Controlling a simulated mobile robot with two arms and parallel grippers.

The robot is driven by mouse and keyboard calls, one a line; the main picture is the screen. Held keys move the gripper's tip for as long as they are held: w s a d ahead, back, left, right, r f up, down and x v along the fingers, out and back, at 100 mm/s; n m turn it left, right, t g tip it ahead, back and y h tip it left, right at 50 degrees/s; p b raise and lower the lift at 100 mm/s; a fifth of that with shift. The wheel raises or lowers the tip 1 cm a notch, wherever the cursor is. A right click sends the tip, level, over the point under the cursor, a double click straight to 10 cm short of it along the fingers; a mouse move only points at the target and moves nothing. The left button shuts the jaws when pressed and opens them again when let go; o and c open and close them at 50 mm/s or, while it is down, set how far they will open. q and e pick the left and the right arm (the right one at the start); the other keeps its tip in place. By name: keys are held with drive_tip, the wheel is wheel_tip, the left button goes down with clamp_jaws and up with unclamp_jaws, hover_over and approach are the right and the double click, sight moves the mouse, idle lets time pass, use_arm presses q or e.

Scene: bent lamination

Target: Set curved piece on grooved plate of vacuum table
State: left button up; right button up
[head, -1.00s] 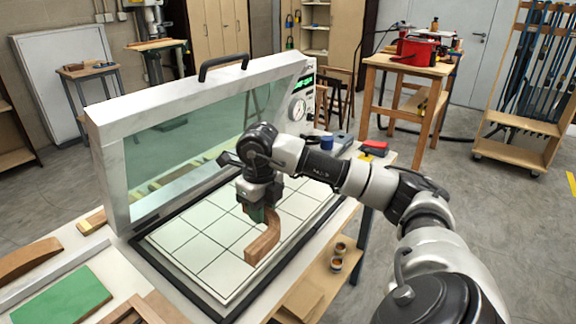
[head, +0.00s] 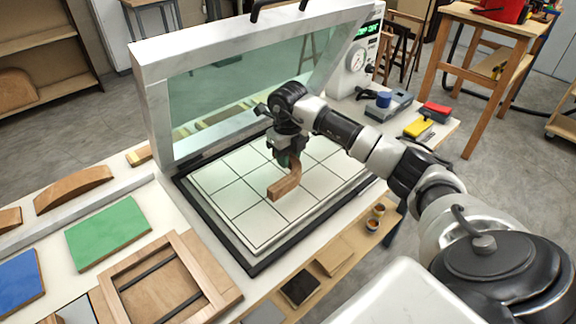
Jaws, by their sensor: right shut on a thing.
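The curved piece (head: 285,188) is a brown wooden arc, held over the middle of the grooved plate (head: 223,203). The plate is pale with dark grid lines and lies in the black-edged bed of the vacuum table (head: 256,268). My right gripper (head: 288,164) points down and is shut on the curved piece near its far end. I cannot tell whether the piece touches the plate or hangs just above it. The framed clear lid (head: 240,85) of the vacuum table stands open behind the gripper. My left gripper is not in view.
A green board (head: 107,233), a blue board (head: 20,283) and a wooden frame (head: 165,283) lie on the bench at left. Another curved wooden block (head: 73,188) lies behind the green board. A gauge box (head: 354,62) stands right of the lid. Much of the plate is bare.

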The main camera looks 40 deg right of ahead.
wheel_tip(320, 180, down, 4)
drive_tip(key=shift+r+p, duration=0.25)
drive_tip(key=shift+p, duration=0.1)
drive_tip(key=shift+f, duration=0.3)
drive_tip(key=shift+f, duration=0.2)
drive_tip(key=o, duration=1)
drive_tip(key=shift+c, duration=0.2)
drive_tip(key=shift+r, duration=0.1)
